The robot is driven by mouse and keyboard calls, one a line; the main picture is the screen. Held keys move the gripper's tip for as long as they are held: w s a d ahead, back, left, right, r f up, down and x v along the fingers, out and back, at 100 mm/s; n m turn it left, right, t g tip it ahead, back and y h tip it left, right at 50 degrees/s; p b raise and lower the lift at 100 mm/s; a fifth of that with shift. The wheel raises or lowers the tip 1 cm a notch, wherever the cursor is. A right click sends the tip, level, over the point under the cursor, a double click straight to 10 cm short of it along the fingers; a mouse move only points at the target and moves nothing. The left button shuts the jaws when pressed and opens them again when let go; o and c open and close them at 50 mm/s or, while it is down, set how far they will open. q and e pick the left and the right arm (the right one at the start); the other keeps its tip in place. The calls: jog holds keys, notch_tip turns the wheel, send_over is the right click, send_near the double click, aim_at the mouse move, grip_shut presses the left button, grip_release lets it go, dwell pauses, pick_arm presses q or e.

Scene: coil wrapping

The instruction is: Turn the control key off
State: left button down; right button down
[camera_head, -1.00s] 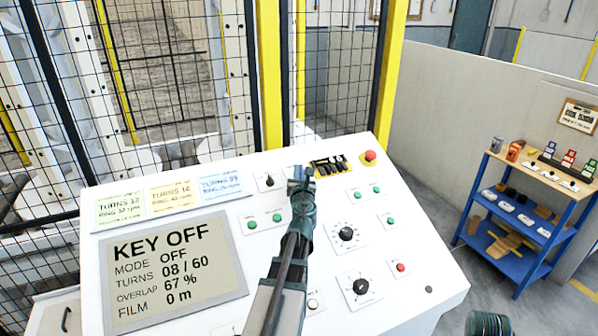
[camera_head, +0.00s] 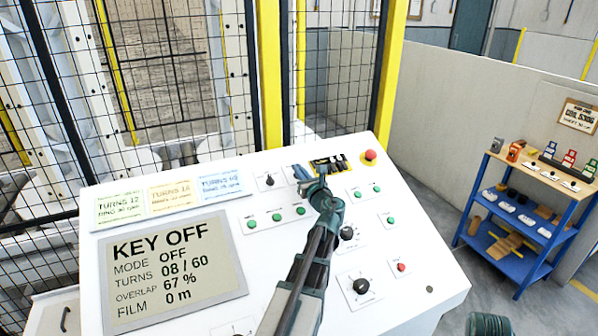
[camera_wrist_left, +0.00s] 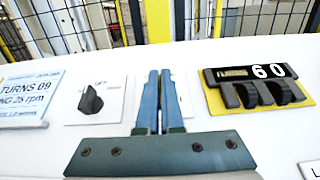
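The control panel (camera_head: 130,230) is a sloped white console. Its screen (camera_head: 175,265) reads KEY OFF, MODE OFF. My left gripper (camera_head: 308,176) is at the panel's upper edge, over a small white switch plate that shows beside the fingers in the left wrist view (camera_wrist_left: 184,95). The fingers (camera_wrist_left: 160,75) are close together with a narrow gap. The control key is not visible; the fingers cover the middle of that plate. Whether they press on a key I cannot tell. My right gripper is out of view.
Left of the fingers is a black selector knob (camera_wrist_left: 90,100); right is a yellow-framed counter (camera_wrist_left: 255,90) reading 60. A red emergency button (camera_head: 370,155) is at the far corner. A mesh fence (camera_head: 180,70) stands behind. A blue shelf (camera_head: 510,230) stands at right.

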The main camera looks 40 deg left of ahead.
pick_arm(q)
jog(key=shift+g+y, duration=0.3)
jog(key=c, duration=1.1)
grip_release()
jog(key=shift+o, duration=0.2)
jog(key=v, duration=1.4)
jog(key=shift+a, duration=0.1)
jog(key=shift+s, duration=0.1)
